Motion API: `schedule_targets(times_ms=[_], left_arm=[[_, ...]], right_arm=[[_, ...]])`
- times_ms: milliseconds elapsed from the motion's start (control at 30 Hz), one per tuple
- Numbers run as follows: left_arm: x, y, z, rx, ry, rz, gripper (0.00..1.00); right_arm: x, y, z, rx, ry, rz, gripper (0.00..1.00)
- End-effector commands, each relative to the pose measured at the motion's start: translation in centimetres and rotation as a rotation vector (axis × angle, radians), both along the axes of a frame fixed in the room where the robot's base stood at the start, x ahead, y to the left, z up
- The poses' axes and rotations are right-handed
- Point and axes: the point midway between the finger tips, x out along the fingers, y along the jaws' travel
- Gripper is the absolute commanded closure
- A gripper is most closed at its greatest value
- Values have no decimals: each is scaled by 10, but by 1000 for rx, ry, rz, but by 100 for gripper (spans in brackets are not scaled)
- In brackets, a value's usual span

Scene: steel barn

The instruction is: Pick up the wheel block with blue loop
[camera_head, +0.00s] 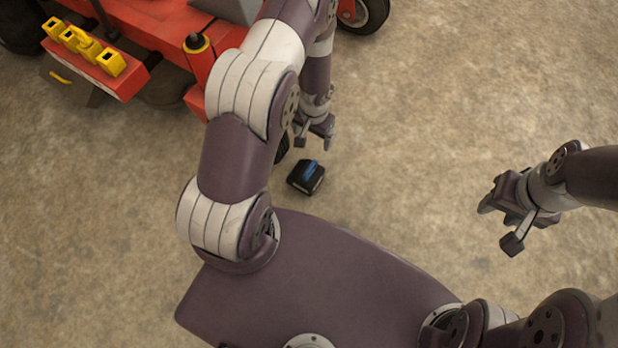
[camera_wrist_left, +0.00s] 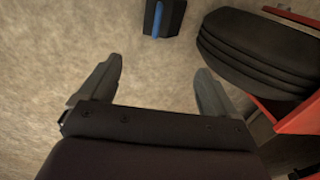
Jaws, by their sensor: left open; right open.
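The wheel block (camera_head: 306,177) is a small dark block with a blue strip on top. It lies on the floor near my base, beside the red machine. It also shows at the top edge of the left wrist view (camera_wrist_left: 163,17), partly cut off, with the blue loop along its middle. My left gripper (camera_head: 315,138) is open and empty, just beyond the block in the head view. In the left wrist view its two fingers (camera_wrist_left: 155,88) are spread, and the block is apart from them, past the fingertips. My right gripper (camera_head: 498,222) is open and empty at the right, far from the block.
A red machine (camera_head: 135,50) with yellow parts (camera_head: 85,45) stands at the upper left. Its dark tyre (camera_wrist_left: 250,55) is close to my left gripper's right finger in the wrist view. The concrete floor (camera_head: 450,110) is clear in the middle and right.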

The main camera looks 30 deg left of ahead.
Motion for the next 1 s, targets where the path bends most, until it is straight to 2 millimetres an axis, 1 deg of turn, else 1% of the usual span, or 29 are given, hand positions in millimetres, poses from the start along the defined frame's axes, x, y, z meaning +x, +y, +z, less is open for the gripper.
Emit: schedule_targets(times_ms=[33,100,167,200,300,400,600,667,767,833,900,1000], left_arm=[[-6,1,-37,-12,15,-4,9],[-11,2,-66,-25,21,-7,9],[-14,1,-87,-31,24,-11,9],[-14,1,-99,-34,23,-10,9],[-15,1,-126,-34,23,-12,9],[-15,1,-145,-34,23,-10,9],[-15,1,-160,-33,23,-12,9],[-15,1,-170,-33,23,-11,9],[-15,0,-192,-33,23,-12,9],[-15,0,-203,-33,23,-10,9],[-15,0,-207,-33,23,-11,9],[-15,0,-203,-33,23,-11,9]], right_arm=[[0,0,-8,0,0,0,57],[0,0,-12,0,0,0,57],[0,0,-20,0,-1,0,57],[0,0,-28,0,-1,0,57],[0,0,-47,0,0,0,57],[0,0,-60,0,0,0,57],[0,0,-71,0,-1,0,57],[0,0,-80,0,-1,0,57],[0,0,-102,0,-1,0,57],[-1,0,-111,0,0,0,57],[-1,0,-114,0,0,0,57],[0,0,-109,0,0,0,57]])
